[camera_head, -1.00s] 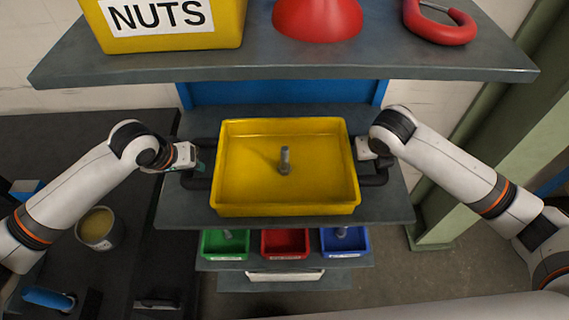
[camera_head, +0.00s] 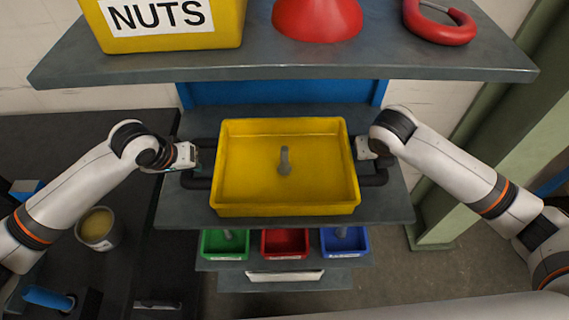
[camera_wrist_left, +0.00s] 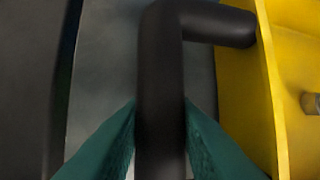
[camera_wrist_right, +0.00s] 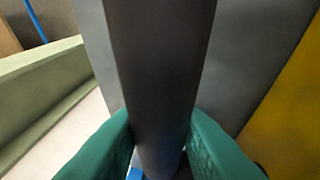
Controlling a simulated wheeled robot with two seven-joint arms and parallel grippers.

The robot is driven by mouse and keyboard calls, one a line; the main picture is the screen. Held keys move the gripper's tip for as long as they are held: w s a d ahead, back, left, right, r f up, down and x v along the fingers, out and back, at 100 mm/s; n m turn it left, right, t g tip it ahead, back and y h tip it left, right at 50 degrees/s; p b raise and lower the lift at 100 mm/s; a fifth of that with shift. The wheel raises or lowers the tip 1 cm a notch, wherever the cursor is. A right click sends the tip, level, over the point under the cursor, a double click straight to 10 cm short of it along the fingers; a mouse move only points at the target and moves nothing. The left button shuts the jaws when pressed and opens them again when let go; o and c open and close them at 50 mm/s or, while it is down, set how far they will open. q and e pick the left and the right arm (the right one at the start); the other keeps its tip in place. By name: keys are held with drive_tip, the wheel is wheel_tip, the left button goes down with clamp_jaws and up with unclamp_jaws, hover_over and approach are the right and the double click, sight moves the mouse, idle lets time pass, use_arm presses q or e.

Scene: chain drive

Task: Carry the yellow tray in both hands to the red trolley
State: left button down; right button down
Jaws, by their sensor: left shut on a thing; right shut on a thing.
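The yellow tray (camera_head: 235,195) sits over a grey shelf in the middle of the head view, with a grey bolt (camera_head: 285,162) standing inside it. Black handles stick out from its left and right sides. My left gripper (camera_head: 192,160) is at the left handle (camera_head: 200,183); in the left wrist view its green fingers (camera_wrist_left: 160,135) are on both sides of the black bar. My right gripper (camera_head: 364,157) is at the right handle (camera_head: 374,181); in the right wrist view its green fingers (camera_wrist_right: 160,140) close around the bar. I see no red trolley.
A grey upper shelf (camera_head: 280,68) holds a yellow NUTS bin (camera_head: 170,38), a red cone-shaped thing (camera_head: 318,18) and a red ring (camera_head: 440,25). Green, red and blue bins (camera_head: 285,243) sit below the tray. A dark bench with a can (camera_head: 96,229) is left; a green post (camera_head: 490,130) is right.

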use_arm(q)
drive_tip(key=shift+w+r, duration=0.1)
drive_tip(key=shift+r, duration=0.15)
use_arm(e)
drive_tip(key=shift+w+r, duration=0.1)
drive_tip(key=shift+r, duration=0.15)
idle(0.3)
